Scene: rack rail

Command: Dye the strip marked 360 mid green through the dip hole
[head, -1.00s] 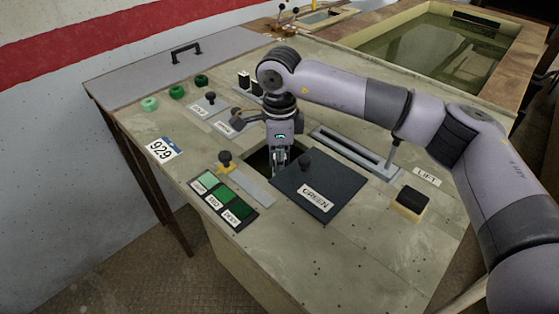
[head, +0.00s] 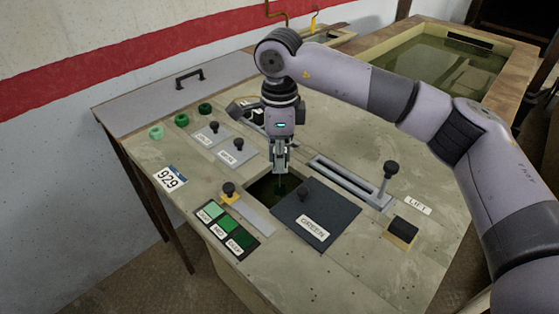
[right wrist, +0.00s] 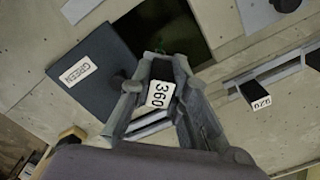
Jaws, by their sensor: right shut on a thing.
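My right gripper (head: 281,170) is above the dark square dip hole (head: 262,188), fingers pointing down. In the right wrist view, the right gripper (right wrist: 160,62) is shut on a dark piece with a white label reading 360 (right wrist: 160,93). A hint of green shows below the fingertips, over the hole; whether the lower end is inside the hole I cannot tell. The dark cover marked GREEN (head: 316,212) lies beside the hole. A card with three green samples (head: 227,230), one marked MID, lies in front. My left gripper is out of view.
A lever (head: 390,170) stands in a slotted rail by the LIFT label (head: 418,206). A black-topped block (head: 403,231) is near it. A yellow-based knob (head: 229,188) is left of the hole. Another labelled piece (right wrist: 262,103) shows in the wrist view. A liquid tank (head: 440,70) stands behind.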

